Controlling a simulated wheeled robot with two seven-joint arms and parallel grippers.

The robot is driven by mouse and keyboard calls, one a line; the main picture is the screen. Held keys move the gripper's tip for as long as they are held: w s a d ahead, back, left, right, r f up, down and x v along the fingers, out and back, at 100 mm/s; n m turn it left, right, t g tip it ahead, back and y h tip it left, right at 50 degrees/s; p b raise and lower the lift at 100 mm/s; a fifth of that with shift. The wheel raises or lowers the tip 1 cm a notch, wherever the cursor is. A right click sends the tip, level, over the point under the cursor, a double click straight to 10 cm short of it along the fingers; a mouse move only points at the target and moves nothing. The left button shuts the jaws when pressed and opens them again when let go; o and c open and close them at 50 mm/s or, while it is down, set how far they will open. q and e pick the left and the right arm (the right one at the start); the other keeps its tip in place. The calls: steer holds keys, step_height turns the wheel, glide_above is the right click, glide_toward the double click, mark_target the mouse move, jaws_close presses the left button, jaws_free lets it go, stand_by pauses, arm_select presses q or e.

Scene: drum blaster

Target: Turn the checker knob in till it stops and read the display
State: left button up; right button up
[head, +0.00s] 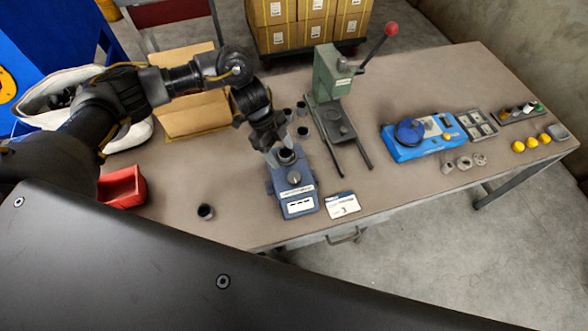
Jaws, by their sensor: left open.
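The checker (277,185) is a small blue device on the table, near the front edge at the middle of the view. Its grey round knob (294,178) sits on its upper face. Its white display panel (300,206) faces the front with small dark marks, too small to read. A dark cylindrical part shows at the checker's back end, just below my left gripper (281,147). My left gripper is open, pointing down over the back of the checker. Whether its fingers touch anything is unclear. My right gripper is out of view.
A white card (342,205) lies right of the checker. A green lever press (333,75) stands behind it to the right. A small dark cup (205,212) and a red bin (122,187) are to the left. A blue device (423,136) is farther right.

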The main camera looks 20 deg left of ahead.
mark_target(294, 177)
arm_select(q)
steer(key=p+x, duration=0.2)
steer(key=x, duration=0.7)
steer(key=shift+s+d+f+p, duration=0.1)
steer(key=shift+f+p, duration=0.05)
steer(key=shift+p, duration=0.15)
steer(key=shift+d+f, duration=0.25)
steer(key=shift+f, duration=0.4)
steer(key=shift+c, duration=0.4)
steer(key=c, duration=0.9)
